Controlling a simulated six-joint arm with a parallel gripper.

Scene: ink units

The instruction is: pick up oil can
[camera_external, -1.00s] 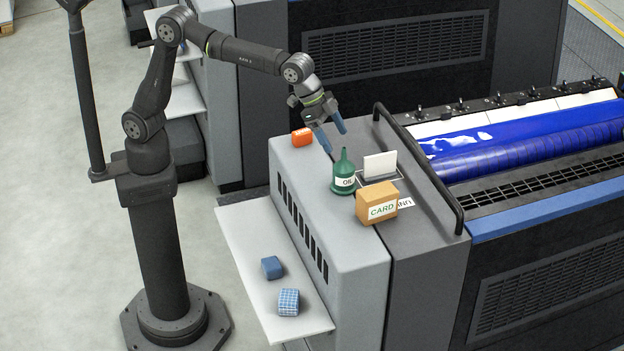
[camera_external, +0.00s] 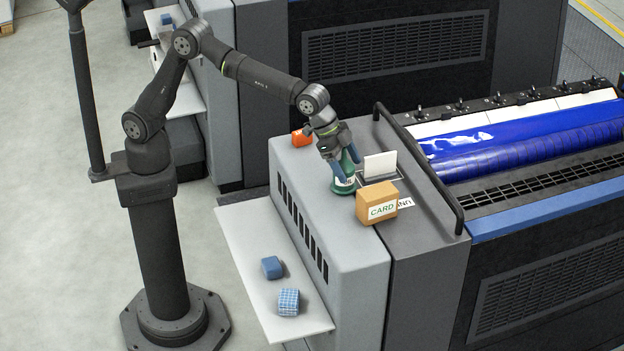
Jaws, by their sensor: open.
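The green oil can (camera_external: 344,187) with a white label stands upright on top of the grey machine housing. Its upper part is partly hidden by my gripper (camera_external: 349,169). My gripper is open and points down, with its blue fingers around or in front of the can's upper body. Whether the fingers touch the can cannot be told from this view.
A cardboard box (camera_external: 377,203) marked CARD stands close to the can's lower right. A white card (camera_external: 380,166) stands upright just right of it. An orange object (camera_external: 301,137) lies behind left. A black rail (camera_external: 425,165) runs to the right. Blue cloth-like blocks (camera_external: 272,267) lie on the lower shelf (camera_external: 250,247).

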